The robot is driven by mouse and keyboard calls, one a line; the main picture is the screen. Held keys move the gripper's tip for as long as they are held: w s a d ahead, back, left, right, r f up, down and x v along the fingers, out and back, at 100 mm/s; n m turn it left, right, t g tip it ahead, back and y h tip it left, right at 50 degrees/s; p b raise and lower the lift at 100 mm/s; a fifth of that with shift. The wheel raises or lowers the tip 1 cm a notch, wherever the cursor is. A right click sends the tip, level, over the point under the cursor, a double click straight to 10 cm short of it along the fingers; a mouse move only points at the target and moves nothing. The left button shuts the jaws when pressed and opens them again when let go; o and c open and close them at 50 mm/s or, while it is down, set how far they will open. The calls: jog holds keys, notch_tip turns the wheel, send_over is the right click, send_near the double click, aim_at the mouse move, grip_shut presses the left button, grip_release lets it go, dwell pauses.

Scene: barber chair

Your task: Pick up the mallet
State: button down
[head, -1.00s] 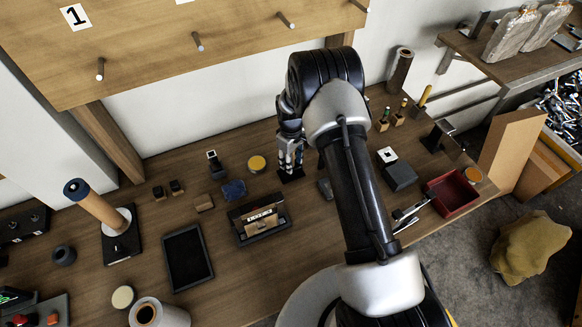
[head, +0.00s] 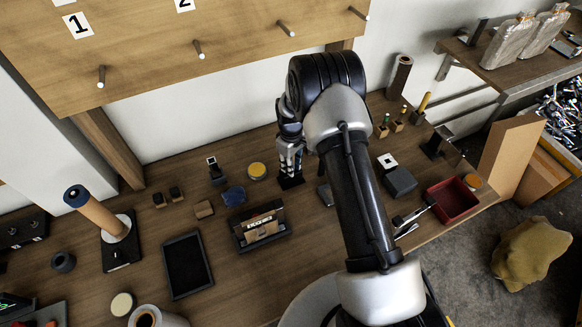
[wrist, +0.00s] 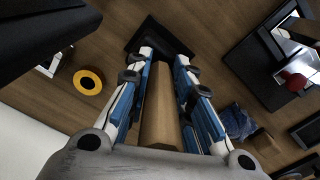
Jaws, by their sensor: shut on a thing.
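My gripper (head: 290,168) points down over the wooden bench, right of the yellow-lidded round tin (head: 257,170). In the wrist view my gripper (wrist: 160,75) has its blue and white fingers on both sides of a light wooden handle, which I take to be the mallet (wrist: 159,115), and is shut on it. A dark, flat-edged block shows at the handle's far end, low on the bench; I cannot tell whether it is the mallet's head or a stand. In the head view my fingers hide most of the handle.
To the right are a dark grey block (head: 399,182) and a red tray (head: 452,201). A pegboard (head: 200,40) hangs above the bench's back.

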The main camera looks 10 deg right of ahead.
notch_tip(320, 180, up, 19)
jog(key=p, duration=0.2)
jog(key=shift+f, duration=0.1)
